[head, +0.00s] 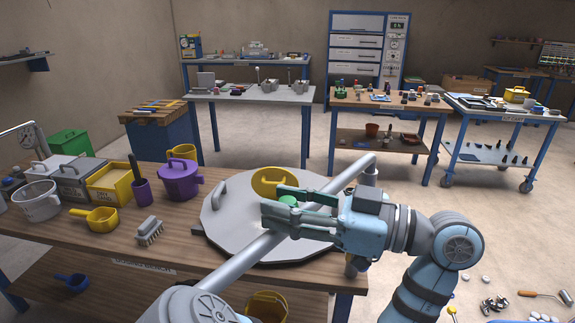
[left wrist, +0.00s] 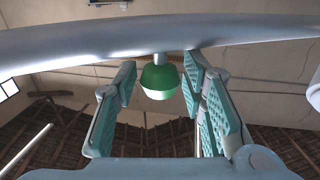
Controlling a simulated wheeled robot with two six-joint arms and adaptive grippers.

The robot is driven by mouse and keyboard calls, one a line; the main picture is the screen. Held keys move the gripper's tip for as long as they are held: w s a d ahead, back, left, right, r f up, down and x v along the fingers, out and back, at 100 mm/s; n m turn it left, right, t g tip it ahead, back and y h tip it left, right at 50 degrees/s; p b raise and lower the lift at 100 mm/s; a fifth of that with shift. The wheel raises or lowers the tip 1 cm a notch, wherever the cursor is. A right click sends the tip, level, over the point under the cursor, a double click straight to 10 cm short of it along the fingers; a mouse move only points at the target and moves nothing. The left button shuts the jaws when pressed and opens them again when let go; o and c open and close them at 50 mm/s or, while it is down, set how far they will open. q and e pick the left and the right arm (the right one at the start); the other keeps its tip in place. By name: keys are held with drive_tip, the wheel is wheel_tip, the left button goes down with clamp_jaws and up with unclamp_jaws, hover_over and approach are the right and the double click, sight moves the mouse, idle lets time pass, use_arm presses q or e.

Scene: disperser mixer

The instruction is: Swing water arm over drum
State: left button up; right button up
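The water arm is a long grey pipe (head: 245,260). It runs from a post at the bench's right edge toward the lower left and, in the head view, crosses in front of the grey round drum top (head: 228,222). A green knob (head: 288,200) sits on the pipe. My left gripper (head: 270,205) reaches in from the right with its fingers around the knob. In the left wrist view, the pipe (left wrist: 100,43) spans the top and the green knob (left wrist: 160,80) is between the spread fingers (left wrist: 160,90), with gaps on both sides. My right gripper is not in view.
Other tables stand farther back across open floor. Small items lie on the floor at right.

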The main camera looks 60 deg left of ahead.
use_arm(q)
drive_tip(key=v, duration=0.7)
drive_tip(key=shift+w+d, duration=0.25)
drive_tip(key=shift+w, duration=0.05)
